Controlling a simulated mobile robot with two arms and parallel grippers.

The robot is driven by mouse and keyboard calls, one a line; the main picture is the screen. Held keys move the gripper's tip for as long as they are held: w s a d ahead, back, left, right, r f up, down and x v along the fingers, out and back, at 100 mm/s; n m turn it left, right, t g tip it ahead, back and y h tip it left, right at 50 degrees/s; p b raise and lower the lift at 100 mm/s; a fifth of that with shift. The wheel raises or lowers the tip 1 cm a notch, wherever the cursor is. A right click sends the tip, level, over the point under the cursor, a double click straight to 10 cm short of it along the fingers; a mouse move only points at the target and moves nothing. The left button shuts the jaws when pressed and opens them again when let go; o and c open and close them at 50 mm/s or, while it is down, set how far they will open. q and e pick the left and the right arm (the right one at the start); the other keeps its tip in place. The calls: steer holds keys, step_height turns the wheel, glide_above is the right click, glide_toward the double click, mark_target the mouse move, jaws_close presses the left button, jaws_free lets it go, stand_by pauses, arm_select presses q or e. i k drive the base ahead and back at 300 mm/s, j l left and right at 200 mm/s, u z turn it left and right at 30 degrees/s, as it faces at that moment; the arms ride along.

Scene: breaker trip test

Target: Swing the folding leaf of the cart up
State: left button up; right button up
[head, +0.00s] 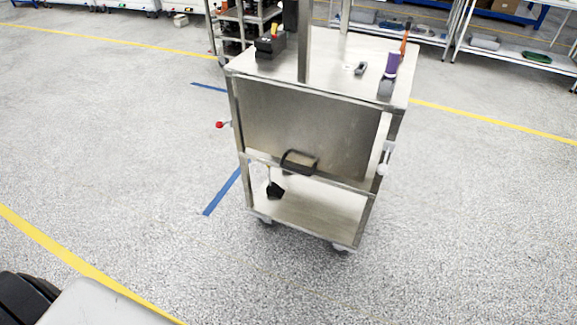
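The metal cart (345,50) stands upright a short way ahead, right of the middle. Its folding leaf (310,125) is a flat steel panel that hangs straight down from the near edge of the top. A black bar handle (299,163) sits at the lower edge of the leaf. A red-tipped lever (220,125) sticks out at the cart's left side. A light-coloured fitting (385,160) shows at its right side. Neither of my grippers is in view, and nothing touches the leaf.
On the cart top are a black device (270,44), a purple-topped item (392,65) and a small grey item (361,68). A small black object (275,190) is at the lower shelf. Shelving (500,52) stands behind. The floor before the cart is clear.

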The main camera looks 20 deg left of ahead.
mark_target(332, 133)
steer(key=i+j+u, duration=0.1)
steer(key=u, duration=0.3)
steer(key=i+u, duration=0.1)
steer(key=u, duration=0.3)
steer(key=i+j+u, duration=0.1)
steer(key=u, duration=0.25)
steer(key=i+u, duration=0.1)
steer(key=u, duration=0.3)
